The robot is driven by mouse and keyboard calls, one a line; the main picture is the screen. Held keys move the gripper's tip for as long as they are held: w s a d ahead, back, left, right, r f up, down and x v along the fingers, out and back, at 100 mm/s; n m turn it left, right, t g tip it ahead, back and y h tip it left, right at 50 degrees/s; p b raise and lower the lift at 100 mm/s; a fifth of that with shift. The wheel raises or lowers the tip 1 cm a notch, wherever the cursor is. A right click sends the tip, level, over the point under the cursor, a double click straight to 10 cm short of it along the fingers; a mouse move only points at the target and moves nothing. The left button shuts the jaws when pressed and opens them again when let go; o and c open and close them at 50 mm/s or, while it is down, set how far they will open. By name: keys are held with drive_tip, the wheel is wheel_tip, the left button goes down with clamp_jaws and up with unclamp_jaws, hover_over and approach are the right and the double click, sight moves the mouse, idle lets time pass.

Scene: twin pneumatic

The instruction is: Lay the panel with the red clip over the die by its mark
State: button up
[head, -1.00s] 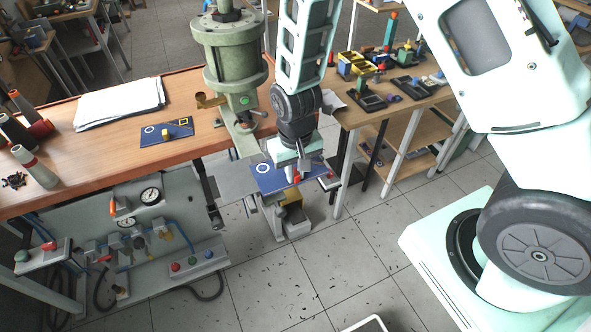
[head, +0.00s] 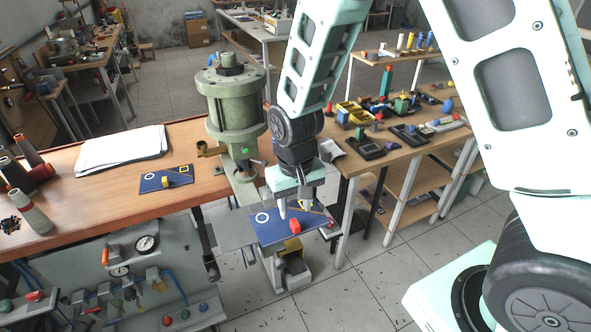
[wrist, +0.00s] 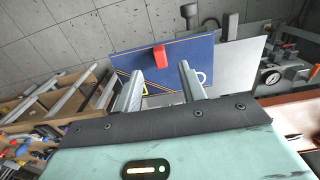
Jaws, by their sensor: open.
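The blue panel with the red clip (head: 295,227) lies flat below my gripper, beside and partly over a grey plate (head: 237,236) at the foot of the press. It bears a white ring and a yellow square outline. In the wrist view the panel (wrist: 205,62) shows its red clip (wrist: 160,57) between my fingertips as pictured. My gripper (head: 298,210) is open and empty, its fingers above the panel and apart from the clip. The die and its mark cannot be made out.
The green press cylinder (head: 236,105) stands close to the left of my arm. White paper sheets (head: 122,148) and spools lie on the wooden bench (head: 110,210). A side table (head: 365,168) with several small parts stands right. A grey box with yellow (head: 292,272) stands below the panel.

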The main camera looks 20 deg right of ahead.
wheel_tip(320, 180, up, 12)
drive_tip(key=f+b, duration=0.1)
drive_tip(key=b, duration=0.1)
drive_tip(key=s+a+f+n+b, duration=0.2)
drive_tip(key=s+a+n, duration=0.1)
drive_tip(key=s, duration=0.7)
drive_tip(key=s+a+f+n+b, duration=0.2)
drive_tip(key=s+a+n+b, duration=0.1)
drive_tip(key=s, duration=0.7)
drive_tip(key=shift+a+f+n+y, duration=0.2)
drive_tip(key=shift+n+y, duration=0.1)
drive_tip(key=shift+n, duration=0.6)
